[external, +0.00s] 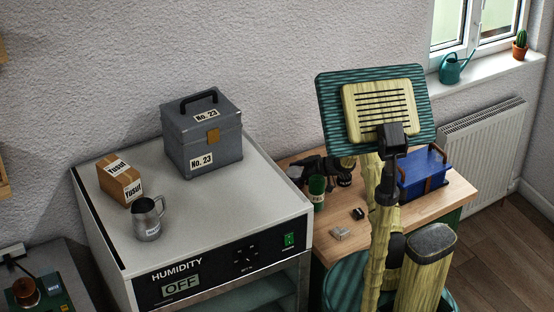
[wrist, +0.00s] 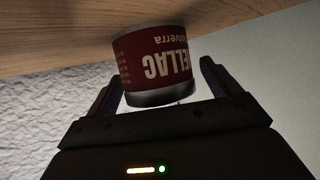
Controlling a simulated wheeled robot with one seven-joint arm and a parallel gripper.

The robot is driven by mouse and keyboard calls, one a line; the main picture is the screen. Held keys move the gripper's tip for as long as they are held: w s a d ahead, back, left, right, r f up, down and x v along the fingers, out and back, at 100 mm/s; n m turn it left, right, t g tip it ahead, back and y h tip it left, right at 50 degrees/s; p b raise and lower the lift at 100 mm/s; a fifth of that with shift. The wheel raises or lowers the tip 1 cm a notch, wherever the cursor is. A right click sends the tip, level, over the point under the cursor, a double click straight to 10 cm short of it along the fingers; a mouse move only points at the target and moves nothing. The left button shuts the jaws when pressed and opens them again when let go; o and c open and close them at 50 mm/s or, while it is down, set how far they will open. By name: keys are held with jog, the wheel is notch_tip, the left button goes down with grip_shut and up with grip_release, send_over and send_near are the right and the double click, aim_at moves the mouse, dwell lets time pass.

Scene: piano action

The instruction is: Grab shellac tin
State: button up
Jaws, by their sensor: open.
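The shellac tin (wrist: 153,68) has a dark red label with pale lettering and a metallic rim. In the wrist view it appears upside down, against a wooden surface at the top. My gripper (wrist: 161,76) is open, with one finger on each side of the tin. Gaps show beside the tin, and I cannot tell whether either finger touches it. I cannot make out the shellac tin there.
On the wooden table (external: 385,225) are a green container (external: 317,192) close by my gripper, small items in front, and a blue box (external: 423,176) at the right. The humidity cabinet (external: 215,222) stands left, carrying a grey case (external: 202,140), a cardboard box and a metal jug.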

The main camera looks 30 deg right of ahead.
jog(key=shift+w+a+f, duration=0.25)
jog(key=shift+w+a, duration=0.1)
jog(key=c, duration=1.1)
